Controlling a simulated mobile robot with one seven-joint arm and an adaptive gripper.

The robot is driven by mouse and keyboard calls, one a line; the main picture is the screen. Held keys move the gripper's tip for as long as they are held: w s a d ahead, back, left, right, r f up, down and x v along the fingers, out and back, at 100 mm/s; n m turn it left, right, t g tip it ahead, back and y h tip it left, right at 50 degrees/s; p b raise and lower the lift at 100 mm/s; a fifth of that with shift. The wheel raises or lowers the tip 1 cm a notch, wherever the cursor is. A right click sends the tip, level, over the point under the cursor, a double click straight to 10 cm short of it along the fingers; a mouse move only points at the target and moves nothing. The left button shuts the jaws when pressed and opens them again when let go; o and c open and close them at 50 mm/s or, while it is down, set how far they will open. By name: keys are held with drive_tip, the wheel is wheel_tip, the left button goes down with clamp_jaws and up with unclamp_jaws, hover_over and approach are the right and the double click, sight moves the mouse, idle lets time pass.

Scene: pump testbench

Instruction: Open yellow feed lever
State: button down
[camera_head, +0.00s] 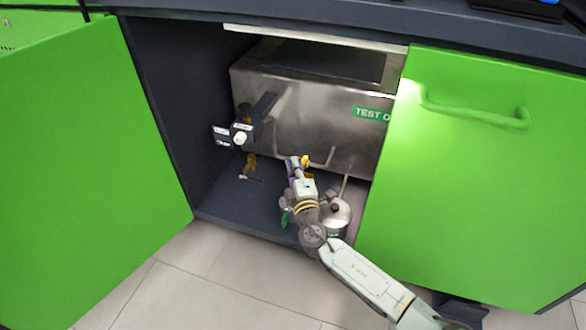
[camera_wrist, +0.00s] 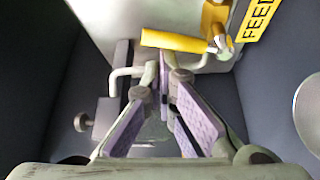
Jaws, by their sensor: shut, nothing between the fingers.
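The yellow feed lever (camera_wrist: 175,41) lies roughly crosswise in the wrist view, its right end at a metal pivot beside a yellow FEED label (camera_wrist: 258,22). A small yellow patch that seems to be the lever (camera_head: 305,160) shows in the head view, just beside my gripper's tip. My gripper (camera_wrist: 164,68) has purple-padded fingers brought together with nothing between them. Its fingertips are just below the lever in the wrist view; I cannot tell whether they touch it. In the head view my gripper (camera_head: 295,166) reaches into the open cabinet, in front of the steel tank.
The steel tank (camera_head: 315,120) fills the cabinet's back. A white-knobbed fitting (camera_head: 240,137) and another yellow part (camera_head: 250,163) are at left. A metal canister (camera_head: 336,214) stands close to my arm. The left green door (camera_head: 85,180) is open; a green panel (camera_head: 470,180) flanks the right.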

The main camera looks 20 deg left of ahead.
wheel_tip(320, 180, up, 10)
idle(0.6)
